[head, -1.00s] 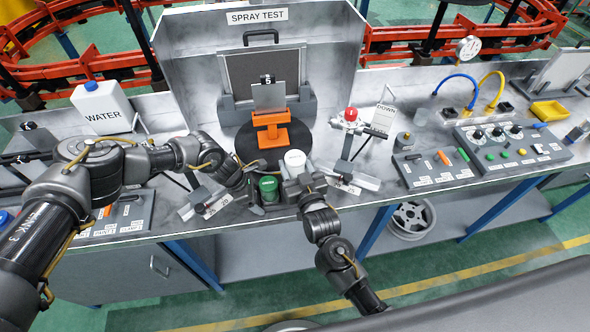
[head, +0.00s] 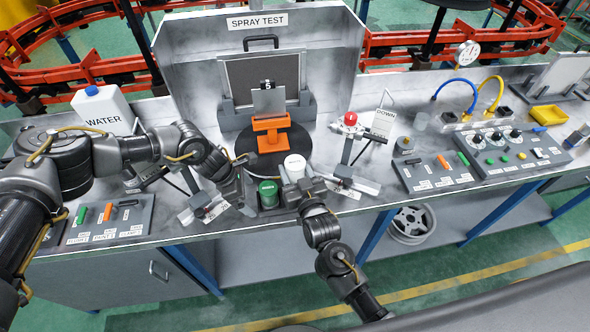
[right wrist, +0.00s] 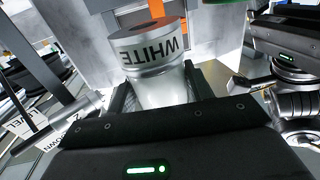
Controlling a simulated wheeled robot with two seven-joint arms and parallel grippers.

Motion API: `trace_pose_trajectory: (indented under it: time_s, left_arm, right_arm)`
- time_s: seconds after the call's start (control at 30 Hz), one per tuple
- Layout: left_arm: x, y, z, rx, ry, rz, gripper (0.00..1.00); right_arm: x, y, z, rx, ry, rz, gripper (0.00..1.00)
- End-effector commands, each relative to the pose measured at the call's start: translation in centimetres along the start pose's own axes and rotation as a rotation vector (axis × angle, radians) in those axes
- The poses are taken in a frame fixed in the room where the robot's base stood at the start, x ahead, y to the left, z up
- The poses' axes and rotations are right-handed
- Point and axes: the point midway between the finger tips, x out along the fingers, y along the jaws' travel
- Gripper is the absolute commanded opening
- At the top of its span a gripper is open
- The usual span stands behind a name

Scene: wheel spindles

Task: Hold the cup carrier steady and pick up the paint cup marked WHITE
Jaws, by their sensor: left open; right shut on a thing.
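The white paint cup (head: 294,163) stands upright at the front of the bench. Its WHITE label (right wrist: 148,50) reads upside down in the right wrist view. My right gripper (head: 294,180) is shut on this cup, with a finger on each side of its body (right wrist: 165,88). The dark cup carrier (head: 271,209) is mostly hidden behind the cups and grippers. A green cup (head: 268,190) sits in it, left of the white one. My left gripper (head: 246,198) is open at the carrier's left end; I cannot tell whether it touches. It also shows in the right wrist view (right wrist: 283,45).
An orange stand (head: 270,135) on a dark round turntable is just behind the cups. A red-topped spray fixture (head: 350,120) stands to the right. A water jug (head: 103,110) is at the back left. Control panels lie at both sides, and the bench's front edge is close.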

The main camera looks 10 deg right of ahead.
Motion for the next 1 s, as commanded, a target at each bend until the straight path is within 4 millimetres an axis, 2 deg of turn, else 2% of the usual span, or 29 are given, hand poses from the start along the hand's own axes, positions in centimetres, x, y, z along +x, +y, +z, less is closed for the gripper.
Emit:
trace_pose_trajectory:
  time_s: [0.03, 0.2, 0.4, 1.0]
  left_arm:
    - [-1.3, 0.1, 0.0, 0.001, -0.001, 0.003, 0.98]
    - [-4.3, 0.1, 0.0, 0.001, -0.001, 0.002, 0.98]
    - [-6.2, 0.0, 0.0, 0.0, 0.0, 0.0, 0.98]
    - [-6.5, 0.0, -0.1, -0.001, 0.0, 0.0, 0.98]
  right_arm:
    - [0.0, 0.0, -0.1, 0.0, 0.002, 0.0, 0.19]
    - [0.0, 0.0, -0.1, 0.0, 0.002, 0.0, 0.19]
    - [0.0, 0.0, -0.1, 0.0, 0.002, 0.0, 0.19]
    - [0.0, -0.1, -0.1, 0.0, 0.002, -0.001, 0.19]
